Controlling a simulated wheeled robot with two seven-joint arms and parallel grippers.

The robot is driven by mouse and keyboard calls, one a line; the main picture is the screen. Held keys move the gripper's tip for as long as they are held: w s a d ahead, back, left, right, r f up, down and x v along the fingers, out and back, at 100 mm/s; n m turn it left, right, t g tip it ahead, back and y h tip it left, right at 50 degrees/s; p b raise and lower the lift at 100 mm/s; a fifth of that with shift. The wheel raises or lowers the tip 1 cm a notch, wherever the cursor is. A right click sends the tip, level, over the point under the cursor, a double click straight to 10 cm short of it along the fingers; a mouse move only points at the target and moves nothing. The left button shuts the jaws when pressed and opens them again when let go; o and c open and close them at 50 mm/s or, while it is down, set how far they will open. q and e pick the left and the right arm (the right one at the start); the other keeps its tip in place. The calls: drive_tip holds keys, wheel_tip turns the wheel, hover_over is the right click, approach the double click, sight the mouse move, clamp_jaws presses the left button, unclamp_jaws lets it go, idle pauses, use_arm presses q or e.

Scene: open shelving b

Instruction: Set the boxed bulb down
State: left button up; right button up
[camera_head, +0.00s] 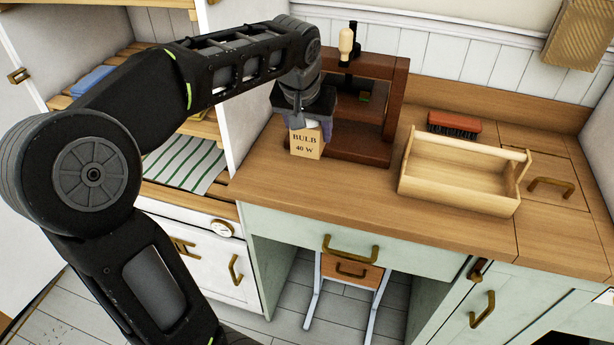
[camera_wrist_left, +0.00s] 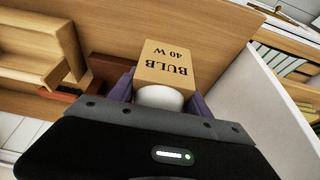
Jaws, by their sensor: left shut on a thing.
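The boxed bulb (camera_head: 307,144) is a small tan carton marked "BULB 40 W", with a white rounded part at one end. My left gripper (camera_head: 312,122) is shut on it from above, near the left end of the wooden counter. In the left wrist view the carton (camera_wrist_left: 166,62) sticks out beyond the purple-grey fingers (camera_wrist_left: 160,96), with the white part between them. I cannot tell whether the carton's bottom touches the counter. My right gripper is not in view.
A dark red-brown wooden frame (camera_head: 392,110) stands right behind the carton. A pale wooden tool caddy (camera_head: 455,190) and a red brush (camera_head: 454,124) are to the right. Bare counter (camera_head: 340,195) lies in front. A white side panel (camera_head: 240,85) borders the left.

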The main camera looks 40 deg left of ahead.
use_arm(q)
wheel_tip(320, 180, down, 6)
idle(0.4)
drive_tip(key=shift+f, duration=1.9)
drive_tip(key=shift+f, duration=0.2)
drive_tip(key=o, duration=1.4)
drive_tip(key=shift+c, duration=0.2)
drive_tip(key=shift+r, duration=0.15)
